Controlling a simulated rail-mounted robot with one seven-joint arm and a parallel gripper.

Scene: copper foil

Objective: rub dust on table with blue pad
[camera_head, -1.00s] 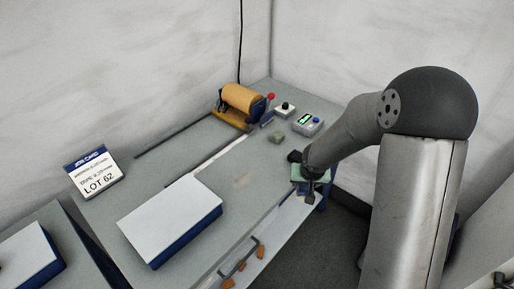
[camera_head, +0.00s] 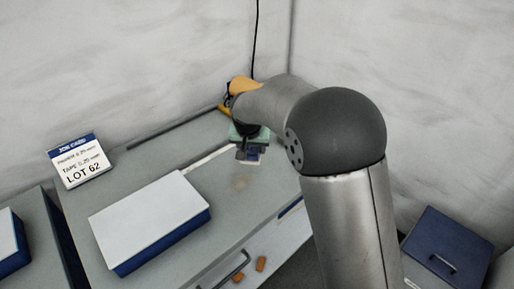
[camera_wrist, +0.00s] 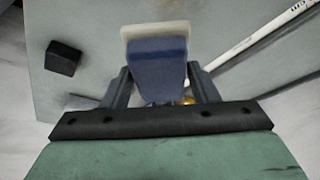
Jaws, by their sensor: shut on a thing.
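The dust is a faint brownish smudge (camera_head: 240,183) on the grey table top (camera_head: 215,215), right of the large white-topped block. My gripper (camera_head: 249,152) hangs above the table, just behind the smudge in the head view. In the wrist view my gripper (camera_wrist: 159,82) is shut on the blue pad (camera_wrist: 157,68), a blue block with a pale edge, held between the two dark fingers. The pad (camera_head: 252,159) shows small below the gripper in the head view. It appears apart from the smudge; whether it touches the table I cannot tell.
A white-topped blue block (camera_head: 150,220) lies on the table, with a lot card (camera_head: 80,162) behind it. An orange roll (camera_head: 243,85) is partly hidden by my arm. A pale ruler (camera_wrist: 255,40) and dark block (camera_wrist: 62,58) show in the wrist view. A blue-lidded bin (camera_head: 447,250) stands right.

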